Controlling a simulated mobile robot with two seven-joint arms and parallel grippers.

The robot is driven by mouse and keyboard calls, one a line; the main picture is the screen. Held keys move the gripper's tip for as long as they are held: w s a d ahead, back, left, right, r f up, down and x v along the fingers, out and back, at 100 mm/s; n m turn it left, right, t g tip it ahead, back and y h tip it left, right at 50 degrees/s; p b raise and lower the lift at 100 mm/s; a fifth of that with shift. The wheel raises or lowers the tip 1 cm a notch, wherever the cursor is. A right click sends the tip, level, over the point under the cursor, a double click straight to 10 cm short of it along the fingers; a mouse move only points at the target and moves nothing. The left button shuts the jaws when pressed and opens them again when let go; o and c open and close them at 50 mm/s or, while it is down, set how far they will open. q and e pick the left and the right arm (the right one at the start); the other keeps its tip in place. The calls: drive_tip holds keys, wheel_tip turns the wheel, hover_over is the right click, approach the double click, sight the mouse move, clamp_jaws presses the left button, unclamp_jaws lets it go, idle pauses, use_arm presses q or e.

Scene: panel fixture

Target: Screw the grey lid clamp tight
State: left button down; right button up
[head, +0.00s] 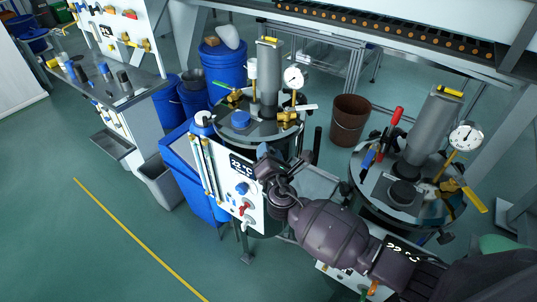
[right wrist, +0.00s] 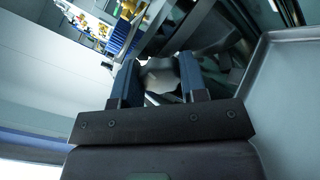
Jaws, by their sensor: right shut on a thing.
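My right arm comes in from the lower right in the head view, and its gripper (head: 268,165) is at the front right rim of the left tank's lid (head: 228,127). In the right wrist view the two blue-grey fingers of the right gripper (right wrist: 160,80) are shut on a grey, lobed knob, the lid clamp (right wrist: 160,73). The knob sits between the fingers and touches both. In the head view the gripper and wrist hide the clamp. How tight the clamp is cannot be told. My left gripper is not in view.
A white panel (head: 216,178) with a display and knobs stands left of my gripper. A gauge (head: 293,77), yellow valves and a grey cylinder (head: 269,75) rise from the lid. A second tank (head: 365,185) stands at right. Open green floor lies at lower left.

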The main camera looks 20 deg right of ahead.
drive_tip(key=shift+m, duration=0.4)
drive_tip(key=o, duration=0.9)
drive_tip(key=shift+s, duration=0.15)
drive_tip(key=s, duration=0.3)
drive_tip(key=s+a, duration=0.1)
drive_tip(key=s, duration=0.6)
drive_tip(key=shift+s+a, duration=0.15)
drive_tip(key=shift+s, duration=0.1)
